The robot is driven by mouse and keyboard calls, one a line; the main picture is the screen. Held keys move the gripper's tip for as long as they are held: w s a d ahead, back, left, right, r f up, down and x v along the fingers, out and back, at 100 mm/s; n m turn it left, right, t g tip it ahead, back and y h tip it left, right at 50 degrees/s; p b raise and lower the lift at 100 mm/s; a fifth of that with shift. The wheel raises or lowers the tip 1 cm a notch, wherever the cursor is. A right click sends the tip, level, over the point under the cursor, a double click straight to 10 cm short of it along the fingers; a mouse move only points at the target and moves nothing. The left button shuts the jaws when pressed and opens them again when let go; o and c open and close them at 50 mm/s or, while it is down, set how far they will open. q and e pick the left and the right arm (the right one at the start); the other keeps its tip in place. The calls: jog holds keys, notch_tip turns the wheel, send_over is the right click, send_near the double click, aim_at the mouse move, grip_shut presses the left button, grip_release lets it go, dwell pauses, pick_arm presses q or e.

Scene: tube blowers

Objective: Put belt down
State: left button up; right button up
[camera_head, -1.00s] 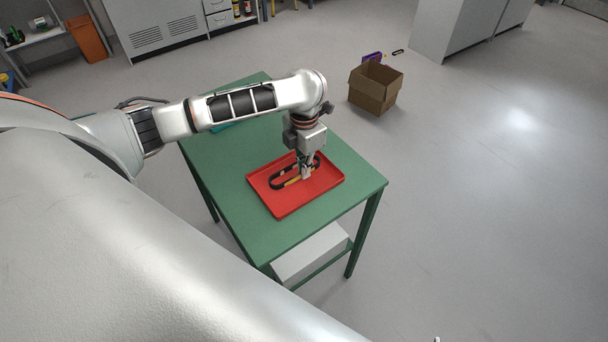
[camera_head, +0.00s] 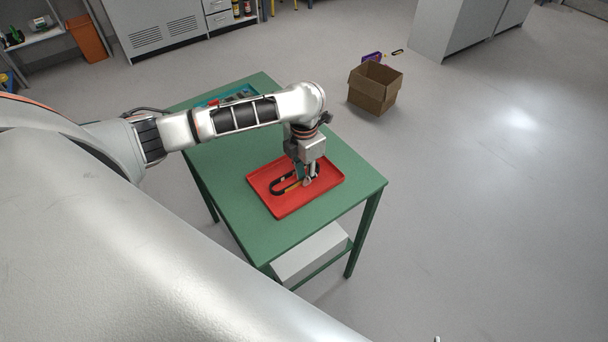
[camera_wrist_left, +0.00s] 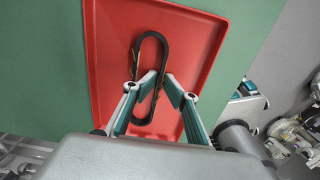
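The belt is a black elongated loop (camera_head: 274,188) with a yellow-orange stretch, lying over the red tray (camera_head: 290,207) on the green table. In the left wrist view the belt (camera_wrist_left: 136,52) runs lengthwise over the red tray (camera_wrist_left: 105,60). My left gripper (camera_head: 307,183) points down at the belt's right part, low over the tray. In the left wrist view its fingertips (camera_wrist_left: 160,77) are apart, one on each side of the belt's right strand, with a gap showing. The left finger hides part of the loop. My right gripper is in neither view.
The green table (camera_head: 235,220) has free room around the tray. A blue tray (camera_head: 212,101) lies at its back, partly behind my arm. A white box (camera_head: 310,257) sits on the lower shelf. An open cardboard box (camera_head: 373,93) stands on the floor behind.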

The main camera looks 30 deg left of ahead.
pick_arm(q)
jog(key=shift+s+f, duration=0.15)
notch_tip(320, 180, up, 12)
jog(key=shift+r, duration=0.2)
dwell(0.7)
